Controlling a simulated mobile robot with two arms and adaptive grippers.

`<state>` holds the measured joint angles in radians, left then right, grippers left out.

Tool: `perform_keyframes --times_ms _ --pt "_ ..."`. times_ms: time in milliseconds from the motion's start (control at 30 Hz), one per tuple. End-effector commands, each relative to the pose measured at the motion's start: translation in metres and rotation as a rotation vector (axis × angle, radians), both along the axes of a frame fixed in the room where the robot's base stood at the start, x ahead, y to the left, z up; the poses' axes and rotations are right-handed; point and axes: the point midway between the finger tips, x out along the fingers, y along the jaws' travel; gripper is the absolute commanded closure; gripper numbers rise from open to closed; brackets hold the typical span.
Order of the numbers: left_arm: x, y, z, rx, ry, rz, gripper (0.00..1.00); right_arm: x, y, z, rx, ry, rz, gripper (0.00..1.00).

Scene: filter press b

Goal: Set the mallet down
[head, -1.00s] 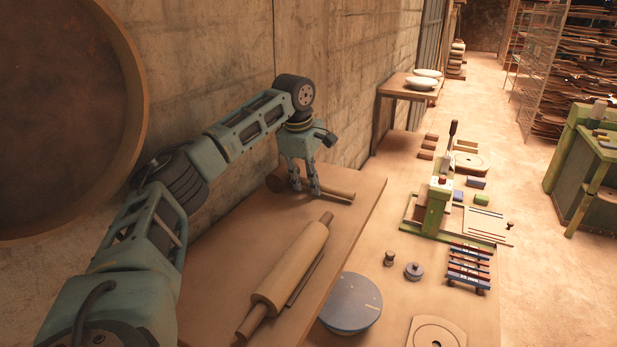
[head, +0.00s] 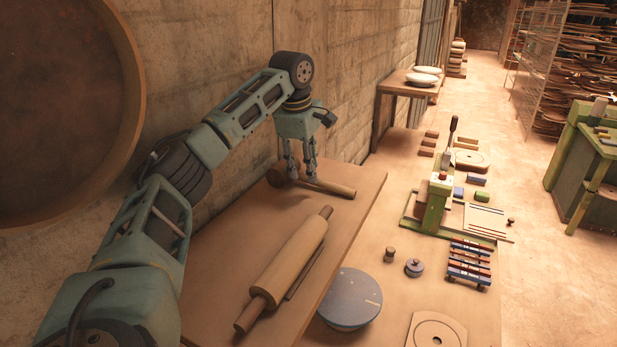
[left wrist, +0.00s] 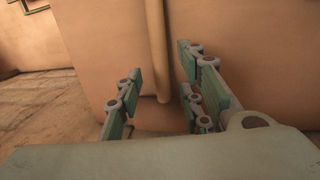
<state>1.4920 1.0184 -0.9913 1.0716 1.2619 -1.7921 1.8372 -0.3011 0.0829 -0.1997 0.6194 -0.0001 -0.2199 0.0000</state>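The wooden mallet lies on the wooden bench top (head: 240,240) near the wall. Its handle (head: 335,187) points right and its round head (head: 273,176) is at the left, partly behind the fingers. My left gripper (head: 302,177) is just above the handle near the head, fingers pointing down. In the left wrist view the fingers (left wrist: 160,100) are spread, with the handle (left wrist: 157,50) running beyond the gap between them and not clamped. My right gripper is not in view.
A rolling pin (head: 292,262) lies on the same bench, with a thin stick beside it. A blue-grey disc (head: 350,298) and a green press (head: 434,208) stand on the lower table to the right. A large round dish (head: 60,110) is at the wall.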

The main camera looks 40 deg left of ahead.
Motion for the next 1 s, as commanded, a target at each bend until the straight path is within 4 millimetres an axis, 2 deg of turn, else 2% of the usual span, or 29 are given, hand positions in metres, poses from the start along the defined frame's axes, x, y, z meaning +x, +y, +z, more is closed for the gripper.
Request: perform_keyframes --times_ms 33,200,300,400,600,1000 --pt "-0.001 -0.001 0.009 -0.002 -0.008 0.0 0.65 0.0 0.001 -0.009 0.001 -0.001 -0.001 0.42" --pt "-0.008 -0.002 0.047 -0.002 -0.007 -0.001 0.65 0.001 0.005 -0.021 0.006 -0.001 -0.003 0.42" --pt "-0.013 -0.002 0.065 -0.002 -0.005 -0.002 0.65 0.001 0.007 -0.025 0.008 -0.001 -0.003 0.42" --pt "-0.016 -0.001 0.079 0.002 -0.002 -0.001 0.65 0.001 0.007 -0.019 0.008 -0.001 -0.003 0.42" --pt "-0.018 -0.001 0.087 0.001 0.0 -0.001 0.65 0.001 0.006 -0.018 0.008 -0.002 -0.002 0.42" --pt "-0.018 -0.001 0.087 0.0 0.0 -0.001 0.65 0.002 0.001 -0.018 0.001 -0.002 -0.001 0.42"
